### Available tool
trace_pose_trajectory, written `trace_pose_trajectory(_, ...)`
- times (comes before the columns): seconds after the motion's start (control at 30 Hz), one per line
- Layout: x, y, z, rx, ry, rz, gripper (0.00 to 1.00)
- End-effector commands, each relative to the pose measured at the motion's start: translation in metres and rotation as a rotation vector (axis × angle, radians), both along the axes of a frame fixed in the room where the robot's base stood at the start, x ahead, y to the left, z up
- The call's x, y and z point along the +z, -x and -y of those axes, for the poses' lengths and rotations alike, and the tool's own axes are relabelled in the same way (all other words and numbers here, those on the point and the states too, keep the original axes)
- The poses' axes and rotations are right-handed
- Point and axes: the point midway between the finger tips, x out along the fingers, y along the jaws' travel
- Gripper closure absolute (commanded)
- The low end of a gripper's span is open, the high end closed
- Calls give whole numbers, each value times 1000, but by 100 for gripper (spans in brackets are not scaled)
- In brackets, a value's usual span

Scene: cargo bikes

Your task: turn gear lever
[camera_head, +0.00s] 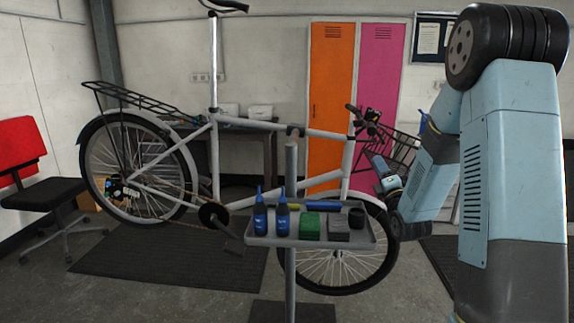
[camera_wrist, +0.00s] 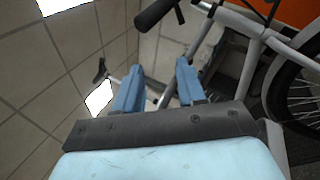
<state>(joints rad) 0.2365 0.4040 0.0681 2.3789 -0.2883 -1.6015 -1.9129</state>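A white cargo bike (camera_head: 225,122) stands clamped at a work stand, its handlebar near the pink locker. The black handlebar grip (camera_wrist: 154,15) shows at the top of the wrist view, with a thin dark lever (camera_wrist: 179,13) beside it; I cannot tell whether this is the gear lever or a brake lever. My gripper (camera_head: 374,158) is just below the handlebar area (camera_head: 364,120) in the head view. In the wrist view my gripper (camera_wrist: 159,76) has its two blue fingers apart, nothing between them. The grip lies beyond the fingertips, apart from them.
A tool tray (camera_head: 262,241) with blue bottles, a green block and other items stands before the bike. A wire front basket (camera_head: 398,150) is close to my gripper. Orange (camera_head: 331,90) and pink (camera_head: 379,70) lockers stand behind.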

Motion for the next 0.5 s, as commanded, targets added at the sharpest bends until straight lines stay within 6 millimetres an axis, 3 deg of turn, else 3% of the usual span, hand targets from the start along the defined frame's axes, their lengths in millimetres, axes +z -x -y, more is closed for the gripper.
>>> trace_pose_trajectory(0.27,27,4,-9,32,-187,-206,60)
trace_pose_trajectory(0.5,46,28,-14,9,-444,-432,60)
